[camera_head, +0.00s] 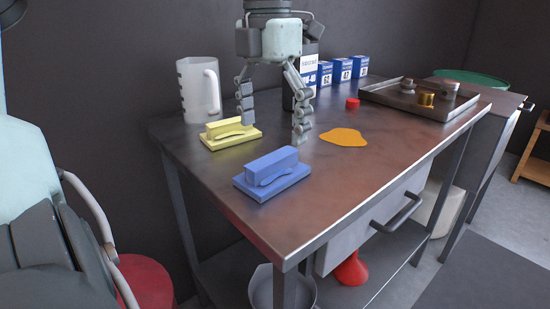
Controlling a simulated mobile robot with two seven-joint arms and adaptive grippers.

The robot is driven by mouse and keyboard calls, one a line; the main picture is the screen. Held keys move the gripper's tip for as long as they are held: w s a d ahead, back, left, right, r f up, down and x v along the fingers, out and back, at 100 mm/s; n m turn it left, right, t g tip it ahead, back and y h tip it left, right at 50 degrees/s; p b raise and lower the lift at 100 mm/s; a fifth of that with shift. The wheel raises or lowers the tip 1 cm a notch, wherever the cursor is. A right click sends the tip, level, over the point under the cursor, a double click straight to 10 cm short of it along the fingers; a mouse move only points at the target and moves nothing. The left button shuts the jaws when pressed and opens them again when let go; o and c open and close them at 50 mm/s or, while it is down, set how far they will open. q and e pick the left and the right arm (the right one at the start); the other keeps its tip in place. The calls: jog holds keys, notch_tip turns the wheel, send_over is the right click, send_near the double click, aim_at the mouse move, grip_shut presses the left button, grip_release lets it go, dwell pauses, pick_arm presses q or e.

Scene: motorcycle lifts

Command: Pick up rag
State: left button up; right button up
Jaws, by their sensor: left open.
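My right gripper is not in view.
A translucent jug (199,90) stands at the back left. A dark bottle with a white label (308,68) and several blue-and-white boxes (343,69) stand behind my gripper. A red cap (352,103) and a metal tray (385,98) with small parts are farther right. The bench's front right is clear.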

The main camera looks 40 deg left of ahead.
aim_at(272, 158)
pick_arm(q)
jog(key=shift+a, duration=0.15)
jog(key=shift+f, duration=0.35)
jog(key=f, duration=0.7)
jog(key=shift+w, duration=0.25)
jog(key=shift+r, duration=0.1)
jog(key=shift+c, duration=0.4)
jog(key=c, duration=1.1)
jog(key=shift+c, duration=0.2)
